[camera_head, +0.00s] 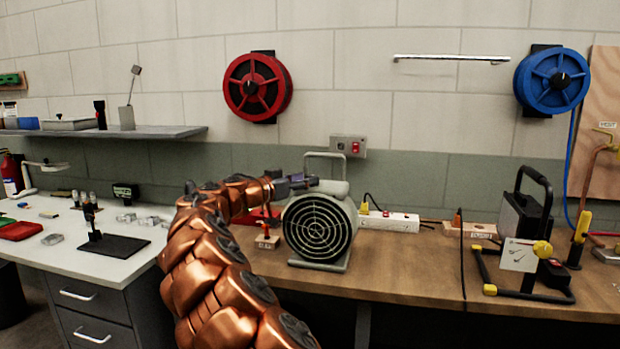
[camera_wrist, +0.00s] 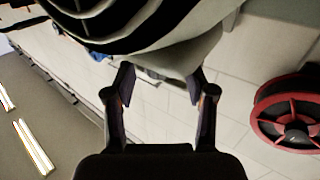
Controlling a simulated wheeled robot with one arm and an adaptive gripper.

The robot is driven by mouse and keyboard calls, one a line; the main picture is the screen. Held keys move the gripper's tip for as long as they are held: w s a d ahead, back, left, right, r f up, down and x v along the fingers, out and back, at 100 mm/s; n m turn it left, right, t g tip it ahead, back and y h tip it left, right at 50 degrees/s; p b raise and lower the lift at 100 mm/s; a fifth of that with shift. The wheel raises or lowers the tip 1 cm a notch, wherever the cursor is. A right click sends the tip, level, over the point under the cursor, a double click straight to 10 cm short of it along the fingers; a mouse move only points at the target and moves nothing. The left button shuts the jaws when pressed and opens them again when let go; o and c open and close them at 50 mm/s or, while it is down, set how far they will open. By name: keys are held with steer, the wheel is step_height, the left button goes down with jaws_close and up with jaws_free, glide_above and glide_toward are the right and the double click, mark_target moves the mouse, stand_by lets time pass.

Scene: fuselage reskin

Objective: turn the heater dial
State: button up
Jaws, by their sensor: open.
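The heater (camera_head: 318,232) is a pale grey-green drum with a round black grille, standing on a tube frame on the wooden bench. My gripper (camera_head: 303,183) is at the heater's top left, in front of its raised handle; I cannot tell whether it touches. In the wrist view my gripper (camera_wrist: 161,95) is open, its two dark fingers apart with nothing clearly held between them. A pale body with curved dark bands, which appears to be the heater (camera_wrist: 205,50), fills the top of that view, just beyond the fingertips. I cannot make out the dial in either view.
A power strip (camera_head: 390,220) lies right of the heater, and a work lamp (camera_head: 520,225) stands farther right. A small wooden block with a fitting (camera_head: 267,241) sits left of the heater. A red reel (camera_head: 257,86) hangs on the wall above. The front bench edge is clear.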

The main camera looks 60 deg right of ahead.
steer(key=shift+x, duration=1.2)
steer(key=shift+c, duration=0.4)
jaws_close()
